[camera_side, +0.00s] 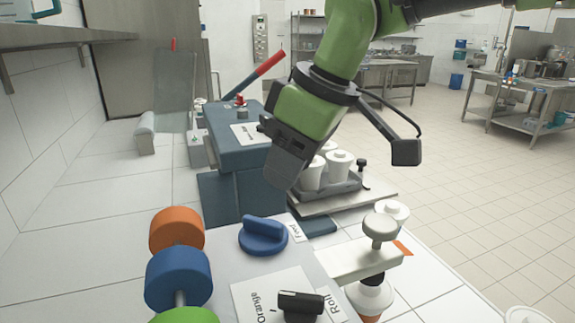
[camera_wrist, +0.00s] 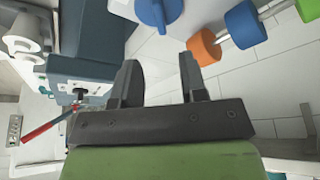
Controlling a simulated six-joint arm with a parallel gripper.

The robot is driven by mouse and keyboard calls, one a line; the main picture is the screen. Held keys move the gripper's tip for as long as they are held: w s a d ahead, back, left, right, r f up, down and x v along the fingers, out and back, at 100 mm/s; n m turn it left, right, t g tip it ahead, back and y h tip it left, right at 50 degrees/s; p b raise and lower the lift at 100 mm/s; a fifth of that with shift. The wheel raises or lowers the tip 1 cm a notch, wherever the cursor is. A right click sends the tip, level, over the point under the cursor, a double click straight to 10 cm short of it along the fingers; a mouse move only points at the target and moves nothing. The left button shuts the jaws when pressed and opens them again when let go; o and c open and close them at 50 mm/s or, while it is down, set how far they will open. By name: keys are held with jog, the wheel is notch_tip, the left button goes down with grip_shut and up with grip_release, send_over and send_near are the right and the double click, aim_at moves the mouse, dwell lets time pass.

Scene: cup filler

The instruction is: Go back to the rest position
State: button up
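My gripper (camera_side: 286,178) hangs from the green arm in the middle of the side view, in front of the blue machine (camera_side: 222,135). In the wrist view my gripper (camera_wrist: 160,70) has its two dark fingers apart, with nothing between them. White cups (camera_side: 338,164) stand in a grey tray (camera_side: 345,188) just right of and behind the fingers. The fingers hide part of the cups and the machine.
A blue knob (camera_side: 263,236), a black knob (camera_side: 300,303) and orange and blue rollers (camera_side: 176,230) are on the near bench. A red-handled lever (camera_side: 268,64) rises behind the machine. A white-topped post (camera_side: 380,228) stands at right. Open tiled floor lies beyond on the right.

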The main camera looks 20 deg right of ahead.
jog(key=s+d+r+m+t, duration=0.1)
jog(key=s+d+r+m, duration=0.35)
jog(key=s+d, duration=0.35)
jog(key=s+d+r+m+t, duration=0.25)
jog(key=s+d+m, duration=0.25)
jog(key=d, duration=0.5)
jog(key=s+d+f+m+h, duration=0.1)
jog(key=s+d+f+m, duration=0.2)
jog(key=s, duration=0.5)
jog(key=shift+d+f+m, duration=0.25)
jog(key=shift+f+m, duration=0.05)
jog(key=shift+m, duration=0.15)
